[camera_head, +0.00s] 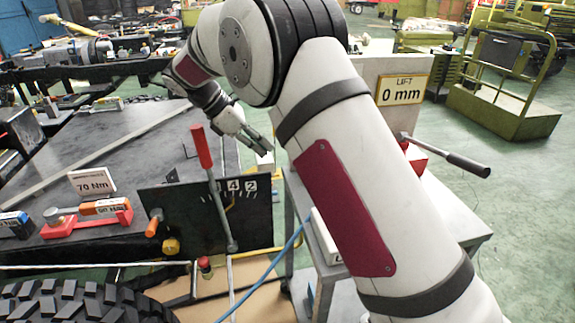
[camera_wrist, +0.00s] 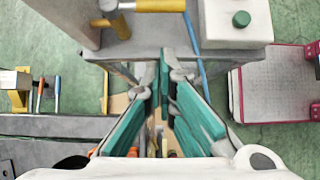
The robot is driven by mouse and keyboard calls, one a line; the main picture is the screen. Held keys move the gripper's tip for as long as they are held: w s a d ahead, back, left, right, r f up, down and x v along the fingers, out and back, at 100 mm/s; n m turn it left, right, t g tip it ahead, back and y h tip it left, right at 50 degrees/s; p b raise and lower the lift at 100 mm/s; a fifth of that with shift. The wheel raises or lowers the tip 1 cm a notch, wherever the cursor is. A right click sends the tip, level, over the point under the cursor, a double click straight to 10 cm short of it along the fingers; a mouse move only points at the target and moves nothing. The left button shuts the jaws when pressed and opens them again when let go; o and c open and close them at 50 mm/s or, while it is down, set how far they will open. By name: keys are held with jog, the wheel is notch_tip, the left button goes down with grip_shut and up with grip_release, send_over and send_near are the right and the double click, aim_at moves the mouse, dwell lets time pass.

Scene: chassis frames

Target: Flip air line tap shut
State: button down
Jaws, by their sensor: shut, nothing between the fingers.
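What looks like the air line tap shows at the top edge of the wrist view: a yellow lever (camera_wrist: 160,5) lies crosswise beside a metal and brass body (camera_wrist: 112,8), partly cut off by the frame. A blue hose (camera_wrist: 192,35) runs down beside it; the hose also shows in the head view (camera_head: 272,266). My arm hides the tap in the head view. My gripper (camera_wrist: 164,62) is shut and empty, its teal-padded fingers pointing towards the stand below the lever, apart from the lever. In the head view, my gripper (camera_head: 262,145) is beyond the black panel.
A white box with a green button (camera_wrist: 241,19) stands right of the hose. A grey upright (camera_wrist: 75,18) is at the left. In the head view, a tall red-handled lever (camera_head: 201,147) rises before the black panel (camera_head: 180,215); a black-handled crank (camera_head: 465,163) sticks out right.

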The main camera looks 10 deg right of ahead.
jog(key=shift+w+a+f, duration=0.2)
jog(key=shift+w+a, duration=0.05)
jog(key=shift+w, duration=0.05)
jog(key=d+r+x, duration=0.1)
jog(key=d+x, duration=0.1)
jog(key=x, duration=1.1)
jog(key=shift+r, duration=0.3)
jog(key=shift+d+p, duration=0.15)
jog(key=shift+p, duration=0.15)
jog(key=shift+s+d+n+t, duration=0.15)
jog(key=shift+n+t, duration=0.15)
jog(key=shift+n, duration=0.2)
